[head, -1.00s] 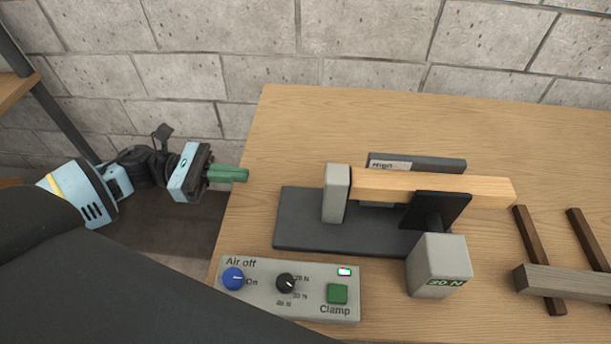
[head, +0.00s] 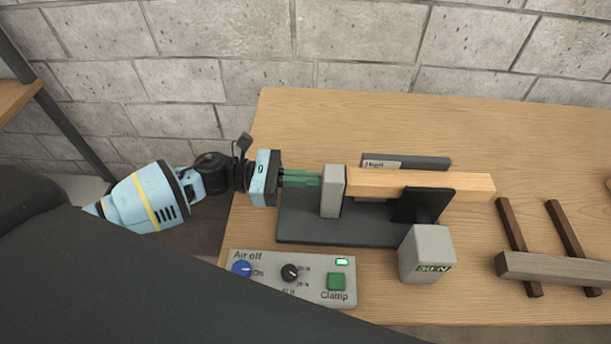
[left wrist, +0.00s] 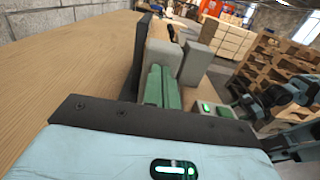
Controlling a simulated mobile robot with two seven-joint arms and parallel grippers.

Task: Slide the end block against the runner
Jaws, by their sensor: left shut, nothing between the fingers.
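The pale grey end block (head: 332,192) stands upright on the dark base plate (head: 300,234), at the left end of the wooden runner (head: 425,183). In the head view its right face meets the runner's end, with no clear gap. My left gripper (head: 319,178) comes in level from the left, its green fingers shut and empty. Their tips are at the end block's left face, touching or nearly so. In the left wrist view the fingers (left wrist: 162,86) point at the end block (left wrist: 160,48), which hides the runner's end.
A dark pad stands before the runner, beside a grey block (head: 427,253) reading 30 N. The control panel (head: 315,264), with knobs and a green Clamp button, lies in front. A slatted wooden frame (head: 550,268) lies at right. The table's back left is clear.

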